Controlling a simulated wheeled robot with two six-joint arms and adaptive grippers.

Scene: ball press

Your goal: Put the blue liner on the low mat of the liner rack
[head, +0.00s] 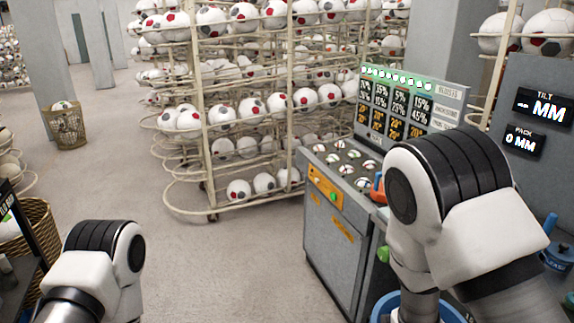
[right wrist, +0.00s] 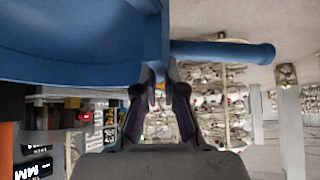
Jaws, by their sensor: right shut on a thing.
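The blue liner (right wrist: 75,45) fills the upper left of the right wrist view, with a blue bar (right wrist: 225,51) sticking out to the right. My right gripper (right wrist: 160,85) is shut on the liner near where the bar joins it. In the head view, the liner's blue rim (head: 450,312) shows at the bottom edge, below my right arm, which hides most of it. My left arm enters at the bottom left of the head view, but its gripper is out of sight. I cannot make out the liner rack or its low mat in either view.
A grey press cabinet (head: 335,245) with small balls on top stands beside my right arm. Ball racks (head: 250,110) stand behind. A wicker basket (head: 66,130) is at the far left. A dark shelf (head: 30,240) borders the left edge. Floor (head: 210,270) in the middle is clear.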

